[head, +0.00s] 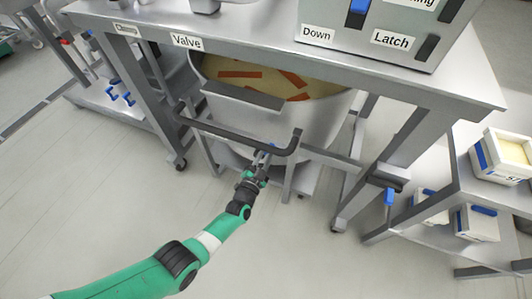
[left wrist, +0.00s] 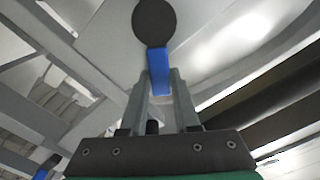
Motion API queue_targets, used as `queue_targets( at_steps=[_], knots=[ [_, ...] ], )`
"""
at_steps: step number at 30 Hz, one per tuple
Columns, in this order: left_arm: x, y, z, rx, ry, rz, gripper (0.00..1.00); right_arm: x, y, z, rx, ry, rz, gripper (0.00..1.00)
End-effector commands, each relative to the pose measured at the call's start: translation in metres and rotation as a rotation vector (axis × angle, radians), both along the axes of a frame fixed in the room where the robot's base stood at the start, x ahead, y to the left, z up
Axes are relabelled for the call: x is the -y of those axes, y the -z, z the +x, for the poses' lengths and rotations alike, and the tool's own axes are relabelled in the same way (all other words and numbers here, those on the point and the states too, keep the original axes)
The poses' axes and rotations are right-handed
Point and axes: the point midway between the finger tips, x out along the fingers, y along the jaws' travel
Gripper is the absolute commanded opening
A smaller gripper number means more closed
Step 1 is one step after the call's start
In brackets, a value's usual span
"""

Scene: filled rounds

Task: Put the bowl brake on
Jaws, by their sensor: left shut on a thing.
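The big steel bowl (head: 325,124) stands under the bench frame, with a pale filling and orange-red strips in it. My left gripper (head: 264,157) is at the bowl's near side, just beyond a dark bent bar (head: 235,137). In the left wrist view my left gripper (left wrist: 158,95) is shut on a small blue handle (left wrist: 160,70). The handle hangs from a dark round disc (left wrist: 154,21) against the pale metal, and I take it for the bowl brake. In the head view the handle is mostly hidden by the fingers. My right gripper is not in view.
A steel bench (head: 245,48) labelled "Valve" passes over the bowl. A grey control box (head: 375,25) marked "Down" and "Latch" stands on it. A blue lever (head: 389,196) sits on its right leg. A shelf with white boxes (head: 507,155) is at right.

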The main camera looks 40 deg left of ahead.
Motion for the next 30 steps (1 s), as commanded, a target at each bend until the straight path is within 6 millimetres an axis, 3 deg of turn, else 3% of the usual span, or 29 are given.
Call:
queue_targets(
  at_steps=[4,5,9,20,23,30],
  knots=[
    [0.000,0.001,0.000,-0.002,0.000,-0.002,0.00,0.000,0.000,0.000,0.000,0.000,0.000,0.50],
    [0.000,0.001,0.000,-0.002,0.000,-0.002,0.33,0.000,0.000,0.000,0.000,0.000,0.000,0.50],
    [0.000,0.001,0.000,-0.001,0.000,-0.002,0.58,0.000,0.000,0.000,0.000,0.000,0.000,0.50],
    [0.001,-0.001,-0.004,-0.001,0.000,-0.003,0.60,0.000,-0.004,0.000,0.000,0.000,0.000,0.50],
    [0.005,-0.004,-0.015,-0.003,0.001,-0.003,0.60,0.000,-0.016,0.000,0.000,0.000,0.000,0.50],
    [0.023,-0.005,-0.069,-0.004,0.002,-0.002,0.60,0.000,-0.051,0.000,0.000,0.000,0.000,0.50]
  ],
)
